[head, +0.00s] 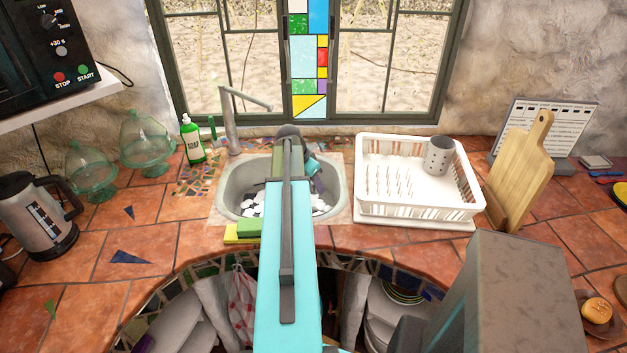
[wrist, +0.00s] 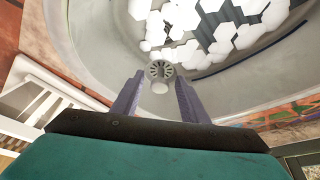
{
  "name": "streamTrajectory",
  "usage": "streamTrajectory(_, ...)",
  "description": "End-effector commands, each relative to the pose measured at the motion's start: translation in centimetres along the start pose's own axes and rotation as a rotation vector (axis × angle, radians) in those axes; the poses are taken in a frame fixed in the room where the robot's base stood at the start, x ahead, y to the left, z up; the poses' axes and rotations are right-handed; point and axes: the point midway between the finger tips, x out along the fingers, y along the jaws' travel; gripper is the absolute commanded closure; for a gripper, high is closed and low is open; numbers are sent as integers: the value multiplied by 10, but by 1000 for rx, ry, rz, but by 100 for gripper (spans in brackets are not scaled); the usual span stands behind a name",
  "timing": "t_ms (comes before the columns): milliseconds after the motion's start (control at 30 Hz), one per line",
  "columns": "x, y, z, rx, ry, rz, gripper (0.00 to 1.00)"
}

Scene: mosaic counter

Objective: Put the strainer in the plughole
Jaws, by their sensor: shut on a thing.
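The strainer (wrist: 160,70) is a small round grey piece with slots in its face and a paler knob on the side toward me. My gripper (wrist: 157,90) is shut on it, one purple-grey finger on either side. In the wrist view it is in front of the basin of the sink (wrist: 100,55); its height above the bottom is hard to tell. In the head view my arm covers the middle of the sink (head: 231,186), and the strainer is hidden. I cannot make out the plughole in either view; white six-sided patches (wrist: 180,15) cover much of the basin bottom.
The tap (head: 230,120) stands behind the sink's left side, beside a green soap bottle (head: 193,143). A white dish rack (head: 420,205) stands close on the right. A green and yellow sponge pair (head: 243,232) lies at the front rim. Tiled counter left of the sink is partly clear.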

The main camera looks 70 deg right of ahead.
Motion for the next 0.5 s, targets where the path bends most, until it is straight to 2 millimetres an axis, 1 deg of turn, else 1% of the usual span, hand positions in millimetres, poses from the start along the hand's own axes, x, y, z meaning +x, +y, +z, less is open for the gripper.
streamTrajectory(33, 6, 0, 2, 0, 0, 0, 82)
streamTrajectory(500, 40, 0, 17, -1, 0, 0, 82)
